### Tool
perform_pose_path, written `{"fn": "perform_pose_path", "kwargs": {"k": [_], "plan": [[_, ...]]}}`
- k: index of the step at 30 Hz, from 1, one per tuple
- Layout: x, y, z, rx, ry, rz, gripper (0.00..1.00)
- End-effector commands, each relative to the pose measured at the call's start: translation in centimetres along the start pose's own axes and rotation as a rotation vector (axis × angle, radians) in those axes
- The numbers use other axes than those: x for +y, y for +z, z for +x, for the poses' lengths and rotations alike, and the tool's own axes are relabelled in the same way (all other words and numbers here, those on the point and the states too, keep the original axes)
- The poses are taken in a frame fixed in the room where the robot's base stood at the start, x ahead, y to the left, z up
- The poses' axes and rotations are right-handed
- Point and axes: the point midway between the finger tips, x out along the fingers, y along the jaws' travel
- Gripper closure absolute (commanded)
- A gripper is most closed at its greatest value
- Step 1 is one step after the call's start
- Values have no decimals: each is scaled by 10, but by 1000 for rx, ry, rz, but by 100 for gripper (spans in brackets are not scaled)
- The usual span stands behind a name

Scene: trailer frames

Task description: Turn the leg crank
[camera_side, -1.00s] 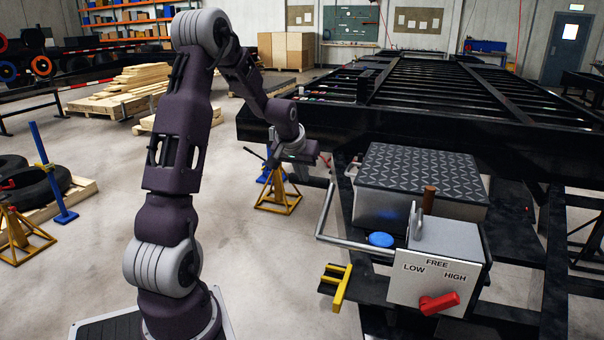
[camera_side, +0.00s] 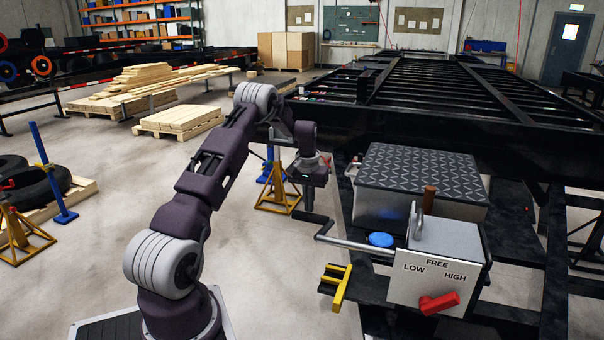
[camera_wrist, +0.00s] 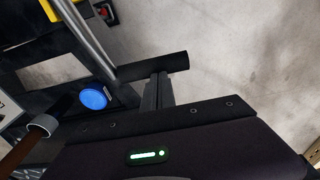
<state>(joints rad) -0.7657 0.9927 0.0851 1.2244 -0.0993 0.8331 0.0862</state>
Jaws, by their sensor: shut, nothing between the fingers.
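The leg crank (camera_side: 350,243) is a bent grey rod that runs left from the grey gearbox (camera_side: 450,245) to a black handle grip (camera_side: 311,216). My gripper (camera_side: 309,208) points down at the grip in the side view, with its fingertips small and dark there. In the wrist view my shut fingers (camera_wrist: 158,90) end at the side of the black grip (camera_wrist: 152,67), with nothing between them. They appear to touch the grip, not to enclose it. The grey crank rod also shows in the wrist view (camera_wrist: 88,35). A red selector handle (camera_side: 439,303) sits below the LOW, FREE and HIGH labels.
A blue round cap (camera_side: 381,239) and a brown upright handle (camera_side: 429,198) are near the crank. A yellow bracket (camera_side: 342,289) stands below it. A tread-plated box (camera_side: 420,168) and the black trailer frame (camera_side: 440,140) lie right. Open floor (camera_side: 260,270) is left.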

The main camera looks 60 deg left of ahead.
Motion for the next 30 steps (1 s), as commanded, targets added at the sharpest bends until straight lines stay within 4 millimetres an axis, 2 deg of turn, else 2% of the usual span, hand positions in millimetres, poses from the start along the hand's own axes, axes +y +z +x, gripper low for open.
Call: {"fn": "perform_pose_path", "kwargs": {"k": [6, 15, 30], "plan": [[0, 6, 30, 0, -1, 1, 100], [0, 18, 58, 0, 0, 1, 100], [0, 27, 72, -1, 0, 1, 100]]}}
